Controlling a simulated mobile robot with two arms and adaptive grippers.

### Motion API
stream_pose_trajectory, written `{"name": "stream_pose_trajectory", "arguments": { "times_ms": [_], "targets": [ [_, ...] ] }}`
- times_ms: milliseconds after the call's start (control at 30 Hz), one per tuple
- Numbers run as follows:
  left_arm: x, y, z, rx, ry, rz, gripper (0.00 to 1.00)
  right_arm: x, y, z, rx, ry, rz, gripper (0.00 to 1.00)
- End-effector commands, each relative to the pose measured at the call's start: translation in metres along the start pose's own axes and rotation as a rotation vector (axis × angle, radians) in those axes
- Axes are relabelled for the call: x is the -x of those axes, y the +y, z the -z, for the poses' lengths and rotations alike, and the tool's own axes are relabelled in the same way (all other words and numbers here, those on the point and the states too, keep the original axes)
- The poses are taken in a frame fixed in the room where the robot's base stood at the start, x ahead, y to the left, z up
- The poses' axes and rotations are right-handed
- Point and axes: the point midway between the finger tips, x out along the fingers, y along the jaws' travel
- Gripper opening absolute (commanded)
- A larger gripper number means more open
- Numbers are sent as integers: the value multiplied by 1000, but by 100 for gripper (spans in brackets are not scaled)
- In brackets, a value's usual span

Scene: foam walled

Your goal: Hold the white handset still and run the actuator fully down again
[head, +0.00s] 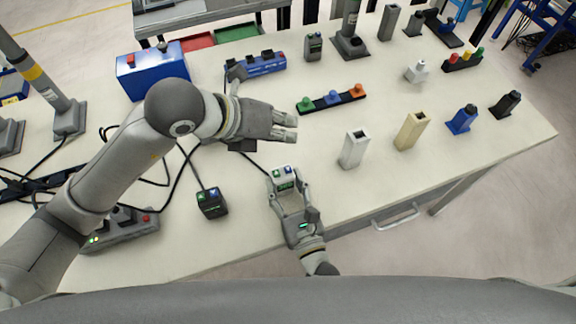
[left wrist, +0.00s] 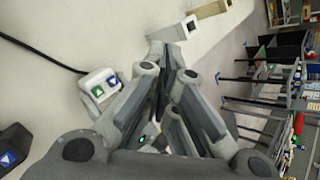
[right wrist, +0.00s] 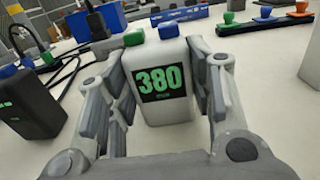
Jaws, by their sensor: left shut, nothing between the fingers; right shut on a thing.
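The white handset (head: 284,174) stands near the table's front edge, with a green and a blue arrow button on top. It also shows in the left wrist view (left wrist: 99,86). In the right wrist view its display reads 380 in green (right wrist: 161,82). My right gripper (head: 286,186) is shut on the handset, one finger on each side. My left gripper (head: 295,128) is shut and empty, above and behind the handset, its fingers apart from the buttons. I cannot tell which column is the handset's actuator.
A black handset (head: 211,202) stands to the left with a cable. A white post (head: 354,150) and a beige post (head: 411,131) stand to the right. A button strip (head: 332,100) lies behind. A blue box (head: 150,72) and a power strip (head: 122,230) are at the left.

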Motion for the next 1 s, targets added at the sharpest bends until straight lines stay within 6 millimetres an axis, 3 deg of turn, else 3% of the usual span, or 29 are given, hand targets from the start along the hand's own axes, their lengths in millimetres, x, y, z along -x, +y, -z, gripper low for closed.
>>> {"name": "stream_pose_trajectory", "arguments": {
  "times_ms": [467, 1000],
  "targets": [
    [-4, 3, 2, 9, -1, 1, 0, 0, 0, 0, 0, 0, 0, 21],
    [-51, 37, 37, 9, -1, 2, 0, 0, 0, 0, 0, 0, 0, 21]
  ]
}}
